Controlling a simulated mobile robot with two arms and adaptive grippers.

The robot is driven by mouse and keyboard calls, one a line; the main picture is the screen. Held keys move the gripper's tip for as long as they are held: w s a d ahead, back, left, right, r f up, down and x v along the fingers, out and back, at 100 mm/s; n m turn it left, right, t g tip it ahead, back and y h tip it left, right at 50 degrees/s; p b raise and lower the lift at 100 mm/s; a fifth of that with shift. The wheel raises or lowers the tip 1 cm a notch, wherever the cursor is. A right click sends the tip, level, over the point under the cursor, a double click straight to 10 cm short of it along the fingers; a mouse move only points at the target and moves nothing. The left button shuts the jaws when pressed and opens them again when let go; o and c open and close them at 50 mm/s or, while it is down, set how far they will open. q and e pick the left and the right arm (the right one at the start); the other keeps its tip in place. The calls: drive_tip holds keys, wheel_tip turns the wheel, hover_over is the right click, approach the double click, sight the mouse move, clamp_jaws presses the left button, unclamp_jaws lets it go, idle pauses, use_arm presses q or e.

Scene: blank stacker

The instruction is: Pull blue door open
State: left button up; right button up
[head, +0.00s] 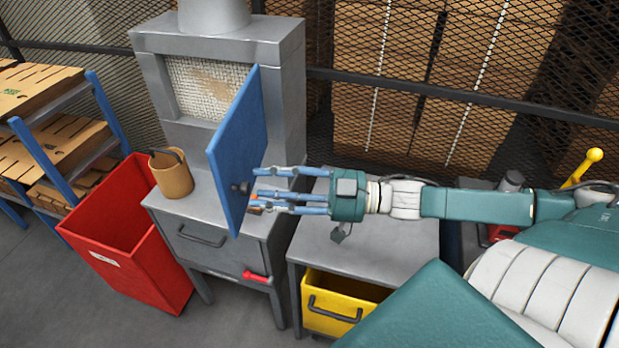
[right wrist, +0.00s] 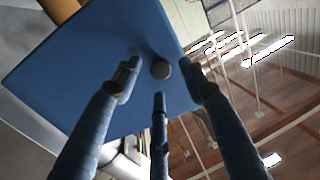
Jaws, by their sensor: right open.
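The blue door (head: 240,140) is hinged on the grey cabinet (head: 290,90) and stands swung out, so the mesh-backed opening (head: 195,85) behind it shows. A dark round knob (head: 240,188) is low on the door's face. My right gripper (head: 255,190) comes in from the right with its fingers spread, at the door's lower part near the knob. In the right wrist view the blue door (right wrist: 95,65) fills the upper left, and the knob (right wrist: 161,69) sits between the open fingertips. I cannot tell whether the fingers touch the door. My left gripper is not in view.
A tan mug-like container (head: 172,175) stands on the cabinet's ledge, left of the door. A red bin (head: 125,235) is on the floor at left. A grey table (head: 365,250) with a yellow drawer (head: 335,300) is under my right arm. A red handle (head: 257,277) sticks out below.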

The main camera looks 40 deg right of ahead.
drive_tip(key=v, duration=1)
idle(0.6)
